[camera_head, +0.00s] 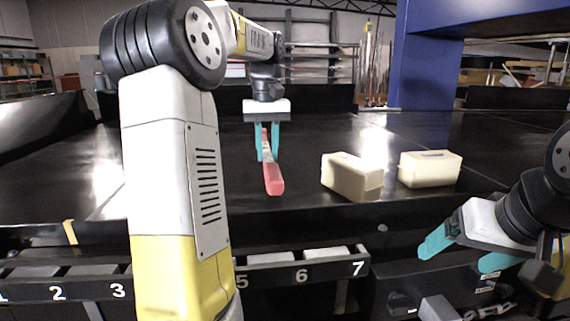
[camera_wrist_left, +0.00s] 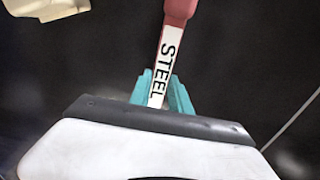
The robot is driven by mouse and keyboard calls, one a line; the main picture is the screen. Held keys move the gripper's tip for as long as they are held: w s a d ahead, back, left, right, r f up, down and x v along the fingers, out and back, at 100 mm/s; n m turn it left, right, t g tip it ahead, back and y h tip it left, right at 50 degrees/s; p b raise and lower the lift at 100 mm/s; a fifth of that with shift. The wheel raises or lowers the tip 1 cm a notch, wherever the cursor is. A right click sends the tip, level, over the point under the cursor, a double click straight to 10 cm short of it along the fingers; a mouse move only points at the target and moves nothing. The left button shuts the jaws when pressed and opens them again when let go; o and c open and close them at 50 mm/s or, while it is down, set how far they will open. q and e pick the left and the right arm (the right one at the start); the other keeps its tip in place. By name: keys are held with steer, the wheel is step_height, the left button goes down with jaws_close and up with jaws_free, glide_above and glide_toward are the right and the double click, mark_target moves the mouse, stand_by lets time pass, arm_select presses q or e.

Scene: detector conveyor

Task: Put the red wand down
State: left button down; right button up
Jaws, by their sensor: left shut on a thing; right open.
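The red wand (camera_head: 272,177) has a red end and a white label. The label reads "STEEL" in the left wrist view, where the red end of the wand (camera_wrist_left: 179,10) is at the top. My left gripper (camera_head: 267,156) is shut on the wand over the black conveyor top; its teal fingers (camera_wrist_left: 163,92) sit on both sides of the labelled part. I cannot tell whether the wand touches the surface. My right gripper (camera_head: 462,252) is open and empty at the lower right, in front of the conveyor's edge.
Two cream blocks (camera_head: 350,177) (camera_head: 430,168) lie on the conveyor (camera_head: 304,148) right of the wand. Numbered bins (camera_head: 299,268) run along the front below the edge. A blue frame (camera_head: 428,75) stands at the back right. The surface left of the wand is clear.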

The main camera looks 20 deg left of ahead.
mark_target(267, 155)
arm_select(q)
steer(key=shift+f, duration=1.85)
steer(key=c, duration=1.2)
jaws_free()
steer(key=shift+f, duration=0.1)
step_height(267, 155, up, 12)
steer(key=shift+r, duration=0.15)
steer(key=shift+s, duration=0.1)
